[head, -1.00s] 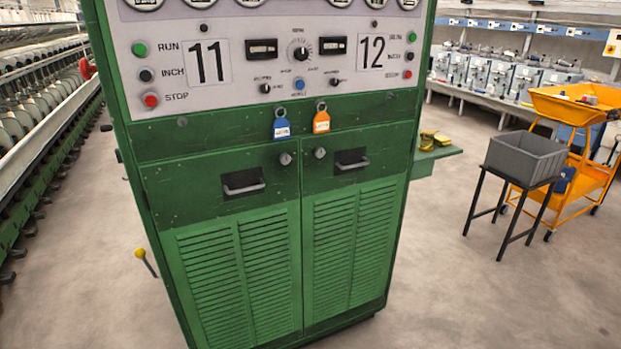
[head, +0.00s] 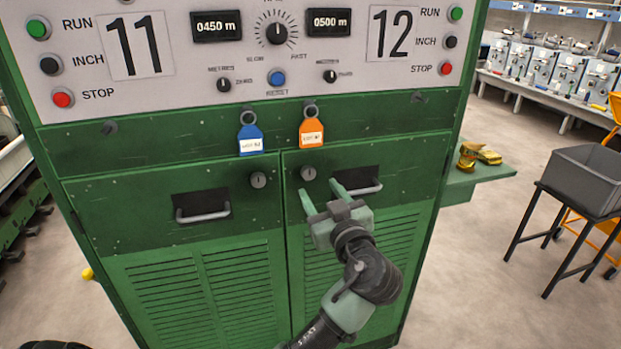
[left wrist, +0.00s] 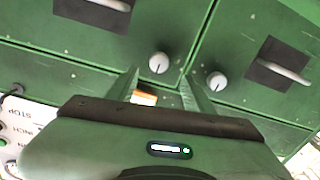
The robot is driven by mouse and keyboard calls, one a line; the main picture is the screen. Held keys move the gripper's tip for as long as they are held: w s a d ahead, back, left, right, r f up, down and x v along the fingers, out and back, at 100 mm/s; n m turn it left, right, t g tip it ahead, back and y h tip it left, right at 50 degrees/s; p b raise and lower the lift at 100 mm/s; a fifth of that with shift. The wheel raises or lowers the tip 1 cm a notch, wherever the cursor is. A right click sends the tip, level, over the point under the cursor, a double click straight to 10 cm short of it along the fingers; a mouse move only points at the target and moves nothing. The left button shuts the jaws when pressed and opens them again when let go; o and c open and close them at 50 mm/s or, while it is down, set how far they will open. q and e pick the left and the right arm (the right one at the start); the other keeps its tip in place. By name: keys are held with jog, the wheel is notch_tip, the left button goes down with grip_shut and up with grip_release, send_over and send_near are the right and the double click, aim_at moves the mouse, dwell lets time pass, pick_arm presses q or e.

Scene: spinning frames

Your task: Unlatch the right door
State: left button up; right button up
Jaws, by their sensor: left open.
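The right door (head: 349,216) of the green cabinet is closed, with a round grey latch knob (head: 308,173) at its upper left corner and a recessed handle (head: 362,189). My left gripper (head: 320,190) is open and empty in front of this door, just below and right of the knob in the head view. In the left wrist view, which is upside down, the right door's knob (left wrist: 158,62) appears between the open fingers (left wrist: 162,74). I cannot tell whether they touch it. My right gripper is not in view.
The left door (head: 190,245) is closed, with its own knob (head: 258,180). A blue tag (head: 250,138) and an orange tag (head: 312,132) hang above the doors. A small green side shelf (head: 480,182) and a grey bin (head: 590,180) on a stand are at right.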

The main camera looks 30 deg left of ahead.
aim_at(310, 176)
pick_arm(q)
jog(key=x, duration=0.1)
jog(key=p+x, duration=0.1)
jog(key=x, duration=0.1)
jog(key=shift+r, duration=0.2)
jog(key=x, duration=0.2)
jog(key=p+x, duration=0.1)
jog(key=x, duration=0.1)
jog(key=shift+w+f, duration=0.1)
jog(key=shift+f, duration=0.15)
jog(key=shift+w+a, duration=0.1)
jog(key=shift+a, duration=0.05)
jog(key=shift+c, duration=1)
grip_shut()
jog(key=shift+f, duration=0.1)
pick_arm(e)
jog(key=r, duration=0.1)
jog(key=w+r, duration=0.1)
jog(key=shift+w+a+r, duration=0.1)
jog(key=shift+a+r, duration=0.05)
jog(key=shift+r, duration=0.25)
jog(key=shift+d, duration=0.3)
